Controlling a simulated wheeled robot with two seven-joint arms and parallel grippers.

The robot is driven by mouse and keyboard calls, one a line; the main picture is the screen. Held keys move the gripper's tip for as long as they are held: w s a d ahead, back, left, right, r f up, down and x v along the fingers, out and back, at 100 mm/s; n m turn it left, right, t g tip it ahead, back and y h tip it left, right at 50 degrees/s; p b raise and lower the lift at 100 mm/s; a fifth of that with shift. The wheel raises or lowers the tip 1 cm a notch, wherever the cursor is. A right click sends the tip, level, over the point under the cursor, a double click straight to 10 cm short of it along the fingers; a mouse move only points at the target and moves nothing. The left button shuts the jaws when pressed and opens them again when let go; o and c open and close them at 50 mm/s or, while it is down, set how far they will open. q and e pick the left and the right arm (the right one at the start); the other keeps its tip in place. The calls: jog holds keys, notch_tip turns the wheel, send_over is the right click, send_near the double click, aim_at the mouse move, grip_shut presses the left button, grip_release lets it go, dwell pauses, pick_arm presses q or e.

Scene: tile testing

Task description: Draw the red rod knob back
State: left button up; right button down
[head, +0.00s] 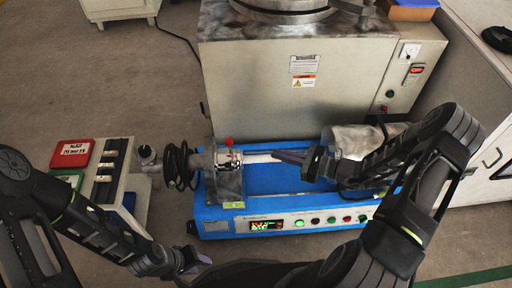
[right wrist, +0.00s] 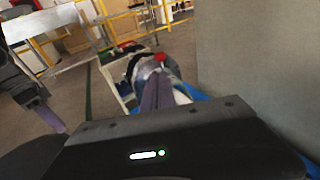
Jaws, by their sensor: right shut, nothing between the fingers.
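The red rod knob (head: 229,141) stands on top of the metal clamp housing on the blue tester. In the right wrist view the red knob (right wrist: 160,58) shows just beyond my fingertips. A white rod (head: 256,158) runs from the housing toward my right gripper (head: 276,155). My right gripper is shut and empty, its purple fingers pointing left at the knob's side of the tester, apart from the knob. In the right wrist view its fingers (right wrist: 158,80) lie together. My left gripper (head: 195,262) is low, in front of the tester; its jaw opening is unclear.
The blue tester (head: 215,213) has a front panel with a display and buttons. A large grey machine (head: 250,90) stands behind it. A side stand (head: 130,185) with red and green trays is at left, beside black coiled cable (head: 178,165). Floor at upper left is open.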

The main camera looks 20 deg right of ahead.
jog(key=b+x, duration=0.3)
jog(key=x, duration=1)
jog(key=shift+w+a+f, duration=0.1)
jog(key=shift+w+a, duration=0.15)
jog(key=shift+w+a, duration=0.15)
jog(key=shift+a, duration=0.55)
jog(key=shift+w+a, duration=0.15)
jog(key=shift+a, duration=0.6)
